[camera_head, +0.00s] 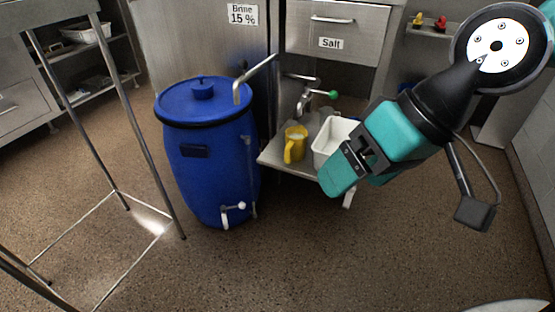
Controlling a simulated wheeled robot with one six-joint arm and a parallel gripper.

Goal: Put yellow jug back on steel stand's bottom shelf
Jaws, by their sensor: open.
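The yellow jug (295,146) stands upright on a low steel surface (276,159) in the middle of the view, to the right of the blue barrel. My gripper (352,183) hangs to the right of the jug and nearer the camera, angled down and left. It is open, with nothing visible between its teal fingers, and apart from the jug in the picture. It covers part of the low steel surface and of a white tub. I cannot tell whether this low surface is the stand's bottom shelf.
A lidded blue barrel (208,150) with a tap stands left of the jug. The white tub (333,137) is right of it. A metal pipe (255,72) and a green-handled tap (326,94) are behind. A tall steel frame (145,140) stands left. The foreground floor is clear.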

